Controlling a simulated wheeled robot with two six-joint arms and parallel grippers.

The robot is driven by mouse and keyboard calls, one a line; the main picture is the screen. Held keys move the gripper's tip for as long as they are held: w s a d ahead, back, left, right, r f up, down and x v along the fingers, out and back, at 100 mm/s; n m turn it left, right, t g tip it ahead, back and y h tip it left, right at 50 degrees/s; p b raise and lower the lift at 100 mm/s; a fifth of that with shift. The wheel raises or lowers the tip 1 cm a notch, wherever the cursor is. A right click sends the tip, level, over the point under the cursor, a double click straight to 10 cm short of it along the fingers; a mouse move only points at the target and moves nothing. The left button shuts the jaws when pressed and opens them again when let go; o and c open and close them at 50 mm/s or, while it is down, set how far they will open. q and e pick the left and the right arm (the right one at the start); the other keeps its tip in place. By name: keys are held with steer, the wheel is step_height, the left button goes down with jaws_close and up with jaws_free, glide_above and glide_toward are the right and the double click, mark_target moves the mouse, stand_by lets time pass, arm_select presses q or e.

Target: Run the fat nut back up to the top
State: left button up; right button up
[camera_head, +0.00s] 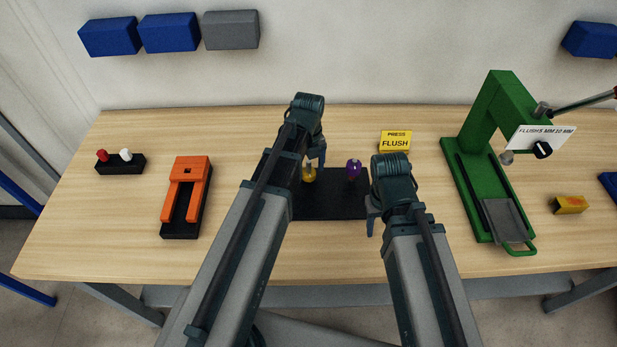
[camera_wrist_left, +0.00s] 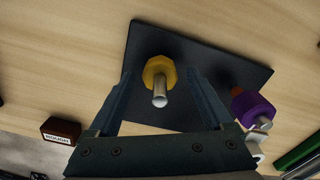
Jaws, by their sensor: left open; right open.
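A black plate (camera_head: 330,207) lies mid-table with upright bolts. A yellow nut (camera_head: 309,174) sits on the left bolt and a purple nut (camera_head: 353,168) on the right one. In the left wrist view the yellow nut (camera_wrist_left: 155,70) looks wide, and its silver bolt end (camera_wrist_left: 160,94) sticks out past it. The purple nut (camera_wrist_left: 250,106) stands to its right, also with bolt showing. My left gripper (camera_head: 316,160) is open, its fingers on either side of the yellow nut, with gaps visible. My right gripper (camera_head: 371,214) is open and empty at the plate's right edge.
A green press (camera_head: 482,195) stands right, near a yellow block (camera_head: 569,204). A yellow FLUSH sign (camera_head: 395,141) stands behind. An orange fork-shaped piece (camera_head: 186,185) and a red-and-white-knobbed block (camera_head: 120,164) are left. A brown labelled block (camera_wrist_left: 61,130) shows in the wrist view.

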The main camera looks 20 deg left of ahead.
arm_select(q)
steer(key=shift+f, duration=0.55)
jaws_close()
steer(key=shift+n, duration=0.3)
